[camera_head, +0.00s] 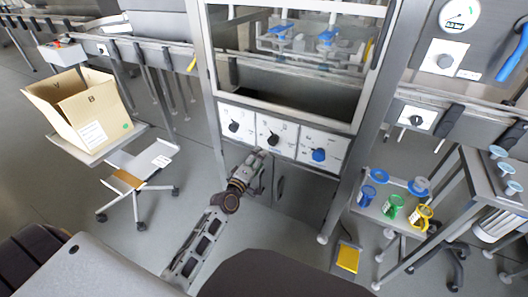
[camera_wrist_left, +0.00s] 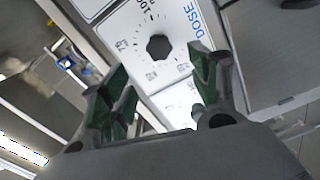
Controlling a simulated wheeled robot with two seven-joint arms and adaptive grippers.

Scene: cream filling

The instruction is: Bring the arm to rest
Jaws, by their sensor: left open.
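My left gripper (camera_head: 255,157) is in the middle of the head view, just in front of the lower edge of the machine's control panels. In the left wrist view its two green-padded fingers (camera_wrist_left: 163,88) are spread apart with nothing between them. A white panel with a dark knob (camera_wrist_left: 159,47) and the word DOSE shows beyond the fingers. In the head view the machine carries three white panels; two have dark knobs (camera_head: 273,139) and the right one has a blue knob (camera_head: 319,155). I cannot tell whether the gripper touches the panel. My right gripper is not in view.
An open cardboard box (camera_head: 85,111) sits on a wheeled stand at the left. At the right, a small trolley holds blue, green and yellow cups (camera_head: 394,207). A yellow pedal (camera_head: 348,257) is on the floor.

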